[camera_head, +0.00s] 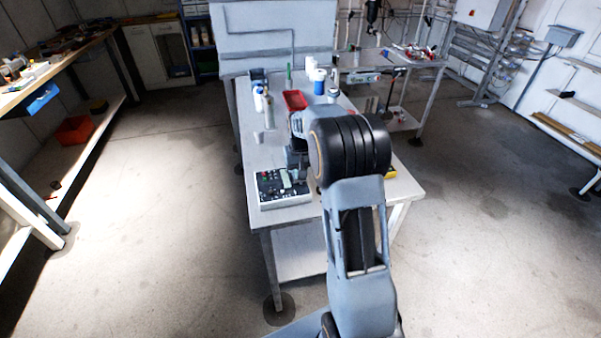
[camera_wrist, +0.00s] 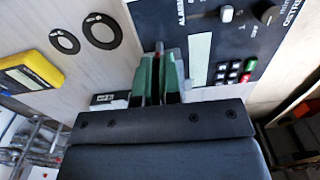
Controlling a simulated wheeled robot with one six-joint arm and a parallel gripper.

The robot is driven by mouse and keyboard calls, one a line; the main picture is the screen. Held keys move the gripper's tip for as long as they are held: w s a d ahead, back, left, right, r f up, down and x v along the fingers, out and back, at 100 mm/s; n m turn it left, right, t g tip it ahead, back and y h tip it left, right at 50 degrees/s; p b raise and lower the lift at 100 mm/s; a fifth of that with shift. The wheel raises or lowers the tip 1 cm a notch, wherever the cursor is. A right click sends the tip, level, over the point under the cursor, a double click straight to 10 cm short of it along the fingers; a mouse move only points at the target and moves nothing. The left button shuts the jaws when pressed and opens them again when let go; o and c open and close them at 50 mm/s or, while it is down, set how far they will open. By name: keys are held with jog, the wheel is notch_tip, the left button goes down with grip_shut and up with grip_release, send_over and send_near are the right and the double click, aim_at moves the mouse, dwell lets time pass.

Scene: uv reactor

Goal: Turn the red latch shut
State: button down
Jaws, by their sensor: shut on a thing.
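My gripper (camera_wrist: 160,72) has green finger pads close together, with a thin gap between them. A small red bit (camera_wrist: 159,46) shows at the fingertips, and I take it for the red latch; the fingers hide most of it. The dark control panel (camera_wrist: 235,40) of the device is right beside the fingers in the wrist view, with white lettering, a white-tipped switch, a black knob and small coloured buttons. In the head view the control box (camera_head: 283,188) lies at the table's near left corner, and my arm hides the fingertips. I cannot tell the latch's angle.
The table (camera_head: 252,150) carries a red tray (camera_head: 295,100), a blue-lidded white jar (camera_head: 318,82) and bottles farther back. A yellow device (camera_wrist: 30,74) and two black rings (camera_wrist: 100,30) lie left of my gripper in the wrist view. Floor left of the table is clear.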

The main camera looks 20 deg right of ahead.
jog(key=c, duration=1.3)
grip_release()
notch_tip(320, 180, up, 14)
jog(key=s+a+f+t, duration=0.1)
jog(key=s+a, duration=0.2)
jog(key=s, duration=0.4)
jog(key=s+a+f+n+t, duration=0.1)
jog(key=s+a, duration=0.3)
jog(key=s, duration=0.4)
jog(key=s+a+f+n+t, duration=0.1)
jog(key=s+a+f, duration=0.2)
jog(key=s, duration=0.5)
jog(key=shift+a+t, duration=0.3)
jog(key=shift+a, duration=0.3)
